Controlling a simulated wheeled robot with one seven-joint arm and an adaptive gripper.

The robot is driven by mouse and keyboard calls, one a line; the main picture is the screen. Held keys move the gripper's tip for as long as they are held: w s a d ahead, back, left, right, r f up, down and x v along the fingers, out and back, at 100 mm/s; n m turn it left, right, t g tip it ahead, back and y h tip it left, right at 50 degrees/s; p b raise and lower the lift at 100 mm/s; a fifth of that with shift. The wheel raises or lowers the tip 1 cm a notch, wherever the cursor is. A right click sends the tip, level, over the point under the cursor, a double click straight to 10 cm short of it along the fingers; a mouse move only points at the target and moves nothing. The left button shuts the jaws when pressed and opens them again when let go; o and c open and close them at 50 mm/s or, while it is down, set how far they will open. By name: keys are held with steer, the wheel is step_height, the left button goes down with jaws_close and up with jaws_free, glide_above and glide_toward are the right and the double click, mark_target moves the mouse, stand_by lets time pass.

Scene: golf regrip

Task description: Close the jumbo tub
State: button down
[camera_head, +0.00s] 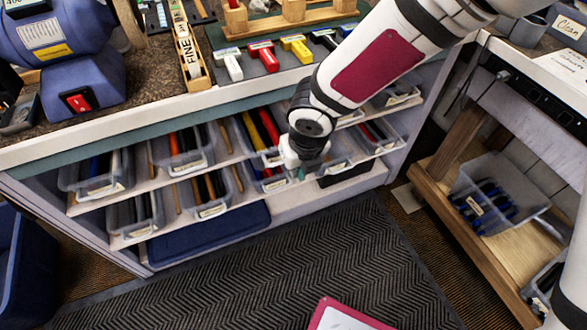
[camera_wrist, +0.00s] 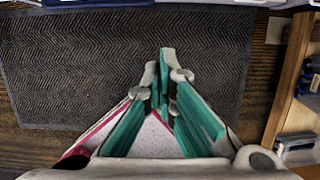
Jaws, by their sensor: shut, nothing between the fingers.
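Several clear labelled tubs sit in two rows on the shelves under the bench, such as one at the left of the upper row (camera_head: 97,185) and one in the lower row (camera_head: 210,210). Their labels are too small to read, so I cannot tell which is the jumbo tub. My gripper (camera_head: 301,173) is in front of the right part of the shelves and hides part of the tubs behind it. In the wrist view its teal fingers (camera_wrist: 165,58) are shut and empty, with the floor mat below them.
A dark herringbone mat (camera_head: 270,275) covers the floor in front. A wooden cart (camera_head: 470,245) at the right carries a clear tub of blue grips (camera_head: 495,190). A blue bin (camera_head: 25,260) stands at the left. The bench top (camera_head: 130,75) holds a grinder and coloured clamps.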

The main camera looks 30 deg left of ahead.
steer(key=w+a+f+b, duration=0.2)
steer(key=w+a+f, duration=0.2)
steer(key=f, duration=0.3)
steer(key=shift+a+f, duration=0.25)
steer(key=shift+a, duration=0.05)
